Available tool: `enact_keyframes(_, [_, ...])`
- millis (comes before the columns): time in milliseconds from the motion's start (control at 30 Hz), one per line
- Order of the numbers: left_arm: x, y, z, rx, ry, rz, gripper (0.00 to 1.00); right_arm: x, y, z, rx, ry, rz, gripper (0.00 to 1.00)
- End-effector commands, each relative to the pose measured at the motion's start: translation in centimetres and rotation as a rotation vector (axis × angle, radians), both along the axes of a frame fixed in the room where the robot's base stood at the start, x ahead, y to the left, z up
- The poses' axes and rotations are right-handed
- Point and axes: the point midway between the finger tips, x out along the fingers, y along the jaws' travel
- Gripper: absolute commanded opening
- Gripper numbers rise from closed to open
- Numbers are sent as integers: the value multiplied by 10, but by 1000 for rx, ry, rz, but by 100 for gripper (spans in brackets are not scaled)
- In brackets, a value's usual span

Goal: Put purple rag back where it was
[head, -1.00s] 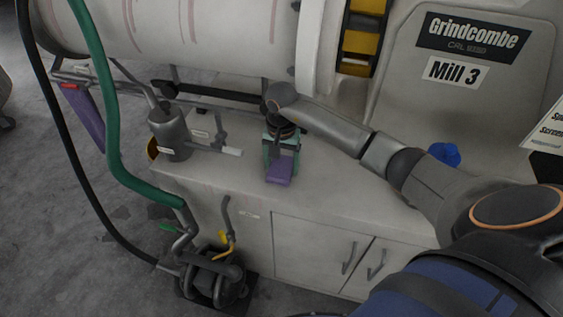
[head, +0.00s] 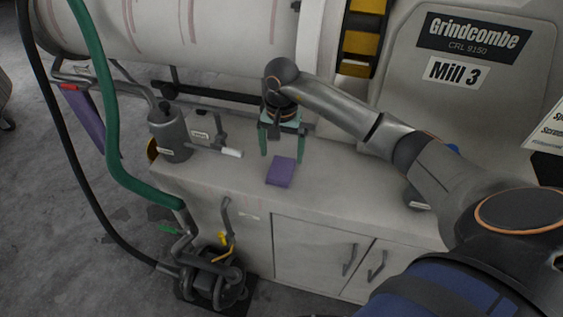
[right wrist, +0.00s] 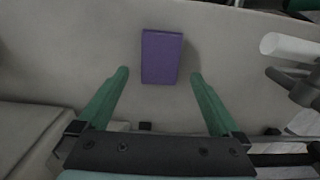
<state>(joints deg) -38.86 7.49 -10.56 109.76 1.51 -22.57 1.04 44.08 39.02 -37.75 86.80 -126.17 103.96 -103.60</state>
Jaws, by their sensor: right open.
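The purple rag (head: 281,172) lies as a folded block on the pale bench top (head: 335,196), near its front edge. In the right wrist view the rag (right wrist: 161,57) shows whole, just beyond and between the fingertips. My right gripper (head: 283,156) is open and empty, its green fingers pointing down above and behind the rag, apart from it. The open fingers also show in the right wrist view (right wrist: 160,74). Another purple strip (head: 88,120) hangs from the rail at the left of the mill. My left gripper is not in view.
A grey can (head: 170,137) and a valve with a white handle (head: 231,153) stand left of the rag. The mill drum (head: 200,38) is behind. A green hose (head: 116,165) and a pump (head: 214,277) are at the left.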

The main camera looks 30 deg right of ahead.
Motion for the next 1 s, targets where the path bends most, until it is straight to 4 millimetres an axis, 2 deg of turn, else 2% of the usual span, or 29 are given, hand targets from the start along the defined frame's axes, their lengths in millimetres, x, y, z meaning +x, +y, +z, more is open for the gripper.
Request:
enact_keyframes(100, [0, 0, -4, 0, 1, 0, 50, 1, -1, 27, -1, -6, 0, 100])
enact_keyframes(333, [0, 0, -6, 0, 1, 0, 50, 1, 0, 59, -1, -2, 0, 100])
enact_keyframes(500, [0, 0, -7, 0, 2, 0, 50, 0, 0, 66, 0, 1, 0, 100])
enact_keyframes(1000, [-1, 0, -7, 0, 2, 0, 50, 0, 0, 66, 0, 1, 0, 100])
